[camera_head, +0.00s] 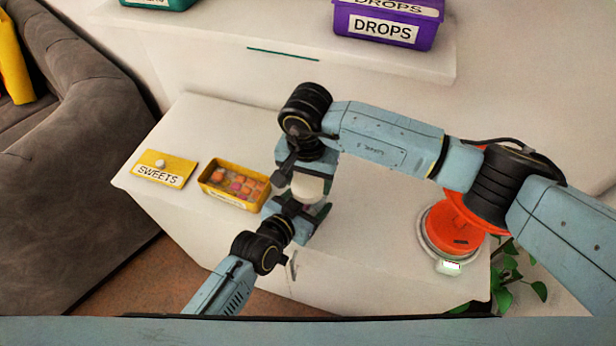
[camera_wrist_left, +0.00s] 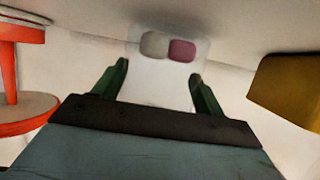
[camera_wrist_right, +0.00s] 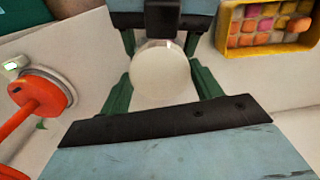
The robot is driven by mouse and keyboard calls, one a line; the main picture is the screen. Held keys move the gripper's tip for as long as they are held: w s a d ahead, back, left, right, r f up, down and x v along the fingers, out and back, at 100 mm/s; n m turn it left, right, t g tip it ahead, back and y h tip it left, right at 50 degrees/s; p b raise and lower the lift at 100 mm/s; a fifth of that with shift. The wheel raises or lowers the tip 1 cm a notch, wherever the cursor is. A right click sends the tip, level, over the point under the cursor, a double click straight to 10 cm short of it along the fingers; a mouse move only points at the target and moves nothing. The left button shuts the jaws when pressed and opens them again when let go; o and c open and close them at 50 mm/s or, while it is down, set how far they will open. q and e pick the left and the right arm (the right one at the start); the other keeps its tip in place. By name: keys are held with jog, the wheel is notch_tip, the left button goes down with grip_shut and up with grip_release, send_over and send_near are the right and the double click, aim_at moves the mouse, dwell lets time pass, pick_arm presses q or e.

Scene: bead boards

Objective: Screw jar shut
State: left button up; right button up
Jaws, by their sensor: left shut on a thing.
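The clear jar (camera_wrist_left: 160,85) stands upright between my two grippers, with a whitish and a pink sweet visible in it. A round cream lid (camera_wrist_right: 162,78) is at its top and also shows in the head view (camera_head: 308,187). I cannot tell how tightly it sits. My left gripper (camera_wrist_left: 160,68) is shut on the jar from the side. My right gripper (camera_wrist_right: 163,70) comes from above, its green fingers on either side of the lid. Whether they press on the lid is not clear. In the head view the right gripper (camera_head: 300,178) partly hides the jar.
A yellow tray of sweets (camera_head: 207,188) stands left of the jar, with a yellow lid marked SWEETS (camera_head: 150,175) beside it. A red scale-like device (camera_head: 430,243) stands right. A purple DROPS box (camera_head: 345,38) is on the raised shelf behind. Bare counter lies between jar and device.

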jog(key=c, duration=0.3)
jog(key=m, duration=0.4)
jog(key=shift+m, duration=0.3)
jog(key=m, duration=0.8)
jog(key=o, duration=1.1)
jog(key=shift+r, duration=0.1)
